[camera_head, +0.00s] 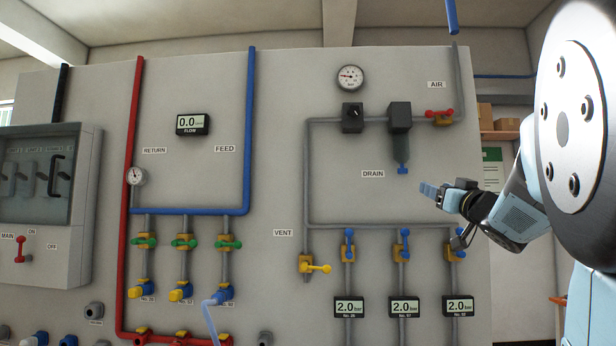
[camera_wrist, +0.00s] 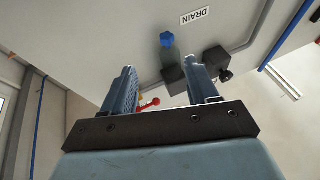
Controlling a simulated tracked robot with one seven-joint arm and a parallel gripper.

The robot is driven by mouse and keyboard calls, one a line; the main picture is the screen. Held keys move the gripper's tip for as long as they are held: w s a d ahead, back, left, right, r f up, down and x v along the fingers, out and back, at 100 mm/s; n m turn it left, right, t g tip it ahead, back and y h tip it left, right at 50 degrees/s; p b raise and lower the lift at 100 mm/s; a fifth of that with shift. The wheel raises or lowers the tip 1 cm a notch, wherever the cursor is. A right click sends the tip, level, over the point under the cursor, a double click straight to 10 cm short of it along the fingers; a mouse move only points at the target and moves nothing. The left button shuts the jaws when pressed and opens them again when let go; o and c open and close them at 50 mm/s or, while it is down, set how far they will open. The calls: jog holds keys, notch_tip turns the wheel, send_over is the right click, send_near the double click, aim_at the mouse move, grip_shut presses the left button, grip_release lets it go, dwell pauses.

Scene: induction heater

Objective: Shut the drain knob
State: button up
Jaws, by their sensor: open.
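The blue drain knob (camera_head: 402,171) sits under the grey filter bowl (camera_head: 401,148), right of the DRAIN label (camera_head: 373,174). My gripper (camera_head: 428,190) is to the right of the knob and a little lower in the head view, apart from it. In the wrist view the picture is turned over; the blue knob (camera_wrist: 167,40) shows above and between the two fingertips (camera_wrist: 163,78). The fingers are spread with nothing held between them. Whether the knob is open or shut cannot be told.
A red-handled AIR valve (camera_head: 440,114) is right of the filter. A black regulator (camera_head: 352,117) and gauge (camera_head: 350,77) are left. Blue-handled valves (camera_head: 404,244) stand below. The panel around the DRAIN label is bare.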

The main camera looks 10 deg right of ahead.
aim_at(406, 172)
jog(key=w+r, duration=0.2)
jog(key=w, duration=0.2)
jog(key=w+r+n+y, duration=0.1)
jog(key=w+r, duration=0.1)
jog(key=w, duration=0.2)
jog(key=w+a+r+y, duration=0.1)
jog(key=w+r, duration=0.1)
jog(key=w, duration=0.2)
jog(key=shift+w, duration=0.2)
jog(key=c, duration=1)
